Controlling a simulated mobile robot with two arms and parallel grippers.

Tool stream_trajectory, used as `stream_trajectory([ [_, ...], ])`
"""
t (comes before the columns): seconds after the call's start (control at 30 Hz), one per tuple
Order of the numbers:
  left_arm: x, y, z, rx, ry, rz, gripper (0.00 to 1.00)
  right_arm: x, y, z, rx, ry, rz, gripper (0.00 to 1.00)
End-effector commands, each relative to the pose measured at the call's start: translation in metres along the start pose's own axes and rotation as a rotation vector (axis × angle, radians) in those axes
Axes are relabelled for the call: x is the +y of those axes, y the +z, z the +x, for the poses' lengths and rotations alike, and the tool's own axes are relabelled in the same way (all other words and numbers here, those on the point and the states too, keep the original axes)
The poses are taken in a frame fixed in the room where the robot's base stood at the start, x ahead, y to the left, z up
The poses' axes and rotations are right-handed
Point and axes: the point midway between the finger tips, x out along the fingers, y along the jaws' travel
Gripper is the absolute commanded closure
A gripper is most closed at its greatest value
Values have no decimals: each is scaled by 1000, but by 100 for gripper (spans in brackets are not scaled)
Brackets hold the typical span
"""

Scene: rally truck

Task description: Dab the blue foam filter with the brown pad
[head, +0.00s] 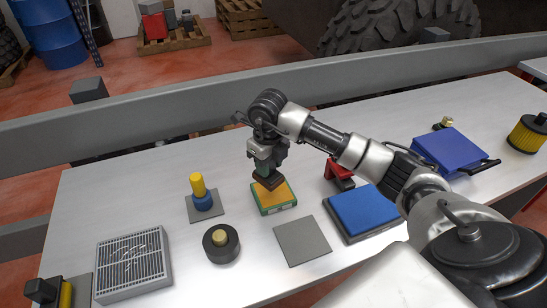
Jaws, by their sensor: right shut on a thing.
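My right gripper (264,145) is shut on the dark green holder of the brown pad (271,183). It holds the pad low over an orange-topped block with a green rim (274,208); the pad seems to touch the orange top, but I cannot be sure. The blue foam filter (362,210) looks like the flat blue square in a dark frame, to the right of the pad and apart from it. My left gripper is not in view.
A grey plate (302,241) lies in front of the orange block. A black round pot (221,244), a blue-and-yellow peg (201,193) and a grilled panel (132,264) stand to the left. A red part (339,171), a blue box (450,149) and a yellow canister (526,136) are on the right.

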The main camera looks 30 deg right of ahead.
Motion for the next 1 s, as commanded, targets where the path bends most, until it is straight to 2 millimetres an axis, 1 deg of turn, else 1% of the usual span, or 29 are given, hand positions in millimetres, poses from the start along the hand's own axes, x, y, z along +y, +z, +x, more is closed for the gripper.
stream_trajectory([
  [0.03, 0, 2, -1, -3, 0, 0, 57, -6, 2, 0, 3, 3, 100, 83],
  [0.1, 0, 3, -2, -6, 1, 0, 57, -12, 4, 2, 7, 5, 228, 83],
  [0.2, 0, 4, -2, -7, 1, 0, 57, -18, 5, 3, 11, 6, 353, 83],
  [0.3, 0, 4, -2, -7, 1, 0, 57, -22, 6, 4, 13, 7, 418, 83],
  [0.47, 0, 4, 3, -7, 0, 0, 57, -23, 6, 10, 14, 6, 440, 83],
  [0.57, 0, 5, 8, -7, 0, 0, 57, -22, 6, 17, 15, 6, 439, 83],
  [0.9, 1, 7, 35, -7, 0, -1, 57, -22, 5, 53, 14, 7, 435, 83],
  [1.0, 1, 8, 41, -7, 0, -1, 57, -22, 5, 60, 14, 6, 435, 83],
])
